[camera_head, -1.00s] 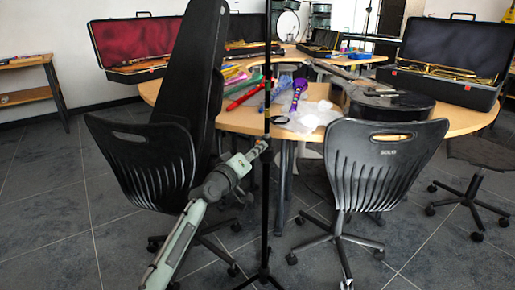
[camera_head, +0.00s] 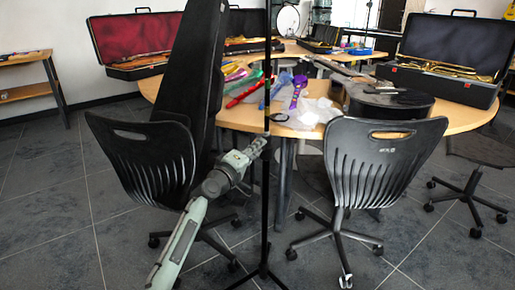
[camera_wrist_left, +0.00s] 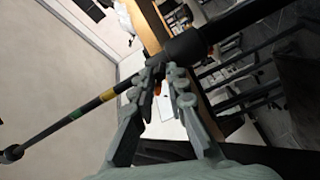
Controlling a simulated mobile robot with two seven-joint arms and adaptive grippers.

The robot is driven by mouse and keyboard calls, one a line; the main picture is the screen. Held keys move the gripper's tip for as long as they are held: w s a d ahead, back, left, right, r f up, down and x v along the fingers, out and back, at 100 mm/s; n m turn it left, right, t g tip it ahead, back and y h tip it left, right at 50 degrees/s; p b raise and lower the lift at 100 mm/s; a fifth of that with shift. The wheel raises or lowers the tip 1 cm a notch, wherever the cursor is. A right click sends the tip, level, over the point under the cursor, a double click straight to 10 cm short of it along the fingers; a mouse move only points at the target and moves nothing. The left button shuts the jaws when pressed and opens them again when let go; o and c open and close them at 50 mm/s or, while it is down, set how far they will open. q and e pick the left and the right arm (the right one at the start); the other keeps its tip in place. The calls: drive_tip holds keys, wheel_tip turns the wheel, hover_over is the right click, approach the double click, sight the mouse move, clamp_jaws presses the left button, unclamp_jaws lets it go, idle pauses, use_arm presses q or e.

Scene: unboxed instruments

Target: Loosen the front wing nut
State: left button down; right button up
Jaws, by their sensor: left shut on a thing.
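A thin black stand pole (camera_head: 267,205) rises in front of the table, with colored bands that show in the left wrist view (camera_wrist_left: 107,95). A thicker black collar (camera_wrist_left: 187,45) sits on the pole there. My left gripper (camera_head: 262,143) reaches the pole from the left at about table height. In the left wrist view its fingers (camera_wrist_left: 167,72) are closed together beside the collar, around a small piece with orange showing (camera_wrist_left: 157,89). This seems to be the front wing nut, mostly hidden by the fingers. My right gripper is not in view.
A black chair (camera_head: 145,165) holding a tall black case (camera_head: 196,75) stands left of the pole. Another black chair (camera_head: 380,165) stands to the right. The table (camera_head: 235,117) behind bears open instrument cases and a guitar.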

use_arm(q)
drive_tip(key=shift+f, duration=0.15)
drive_tip(key=c, duration=1.4)
unclamp_jaws()
drive_tip(key=v, duration=1.2)
